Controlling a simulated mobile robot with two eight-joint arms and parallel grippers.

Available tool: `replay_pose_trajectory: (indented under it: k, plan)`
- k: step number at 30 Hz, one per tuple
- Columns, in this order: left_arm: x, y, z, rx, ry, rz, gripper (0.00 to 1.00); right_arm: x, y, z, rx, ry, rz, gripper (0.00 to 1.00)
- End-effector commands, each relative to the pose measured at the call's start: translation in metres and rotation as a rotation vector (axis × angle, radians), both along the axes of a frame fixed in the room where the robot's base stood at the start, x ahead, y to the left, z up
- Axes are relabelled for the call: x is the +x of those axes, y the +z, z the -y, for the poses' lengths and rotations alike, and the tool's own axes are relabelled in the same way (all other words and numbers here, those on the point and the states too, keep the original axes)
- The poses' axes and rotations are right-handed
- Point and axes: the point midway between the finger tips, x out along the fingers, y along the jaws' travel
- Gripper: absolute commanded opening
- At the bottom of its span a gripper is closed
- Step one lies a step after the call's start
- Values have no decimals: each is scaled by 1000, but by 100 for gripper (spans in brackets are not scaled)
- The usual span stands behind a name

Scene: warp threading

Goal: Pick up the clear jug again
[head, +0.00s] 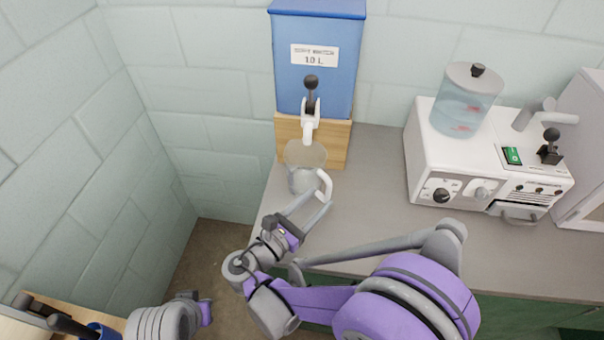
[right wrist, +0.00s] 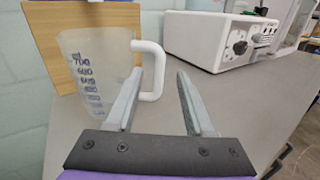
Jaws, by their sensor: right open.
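The clear jug (head: 303,178) stands upright on the grey counter under the white tap of the blue dispenser. Its white handle (head: 326,184) points right, toward my right gripper. In the right wrist view the jug (right wrist: 95,80) shows dark volume marks, and its handle (right wrist: 157,72) appears between my fingertips. My right gripper (head: 318,203) is open and at the handle; it also shows in the right wrist view (right wrist: 160,74). I cannot tell whether a finger touches the handle.
The blue dispenser (head: 315,67) with a black-knobbed tap (head: 310,110) stands on a wooden stand (head: 338,143) behind the jug. A white machine (head: 450,165) with a clear tank (head: 466,100) stands right. The counter (head: 375,185) between is clear. A tiled wall (head: 60,130) is at left.

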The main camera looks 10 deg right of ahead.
Motion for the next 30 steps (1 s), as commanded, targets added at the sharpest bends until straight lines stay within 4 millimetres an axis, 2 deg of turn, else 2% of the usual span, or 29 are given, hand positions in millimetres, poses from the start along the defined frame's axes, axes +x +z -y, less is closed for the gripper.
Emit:
replay_pose_trajectory:
  k: [3,11,18,28,30]
  plan:
    - [0,3,0,0,0,1,0,13,1,16,1,-4,-1,54]
    - [1,5,0,0,0,2,0,28,1,32,3,-3,0,54]
    - [2,11,0,0,0,4,0,52,3,58,4,-3,0,54]
    - [2,11,0,0,0,4,0,57,2,63,5,0,0,54]
    - [2,11,0,0,0,4,0,57,2,63,5,0,0,41]
